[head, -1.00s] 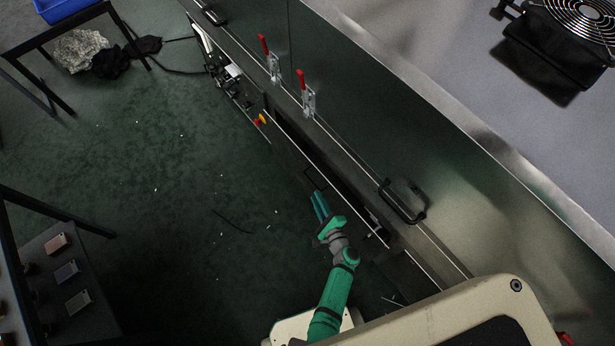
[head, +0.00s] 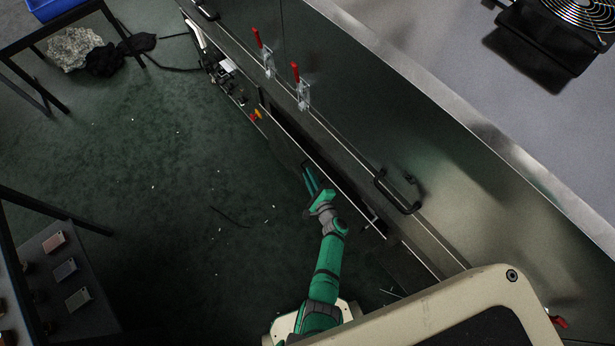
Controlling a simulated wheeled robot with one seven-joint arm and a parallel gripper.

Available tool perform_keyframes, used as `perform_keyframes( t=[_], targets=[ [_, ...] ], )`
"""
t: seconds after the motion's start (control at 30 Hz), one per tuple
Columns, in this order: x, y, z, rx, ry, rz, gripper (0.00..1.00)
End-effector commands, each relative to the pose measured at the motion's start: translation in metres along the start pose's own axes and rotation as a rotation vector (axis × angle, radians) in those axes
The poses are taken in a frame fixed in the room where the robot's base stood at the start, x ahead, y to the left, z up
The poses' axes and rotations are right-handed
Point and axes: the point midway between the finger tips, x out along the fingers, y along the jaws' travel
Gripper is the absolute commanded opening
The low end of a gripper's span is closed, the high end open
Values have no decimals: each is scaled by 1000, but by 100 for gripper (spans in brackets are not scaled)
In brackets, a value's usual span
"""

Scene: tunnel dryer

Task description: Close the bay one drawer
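The drawer (head: 330,182) is low in the side of the long metal machine. It stands partly open, with a dark gap (head: 345,180) between its pale-edged front and the machine. A thin dark handle (head: 304,166) is on its front. My green gripper (head: 310,180) is at the drawer front by this handle, fingers pointing up and left in the head view. Whether the fingers touch the handle or front, and how far apart they are, is too small to tell. The drawer's label is not readable.
A black handle (head: 397,195) and two red-handled clamps (head: 300,88) are on the machine above the drawer. Dark tables stand at the left, one with small blocks (head: 66,268). The green floor (head: 190,190) between is mostly clear, with scraps.

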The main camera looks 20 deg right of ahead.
Motion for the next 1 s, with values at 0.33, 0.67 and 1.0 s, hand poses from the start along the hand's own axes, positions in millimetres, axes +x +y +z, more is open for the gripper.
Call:
perform_keyframes(
  t=[0.33,0.67,1.0],
  targets=[
    [-1,0,-2,2,3,0,0],
    [-2,2,-3,4,6,1,0],
    [-3,3,-3,5,8,3,0]
  ],
)
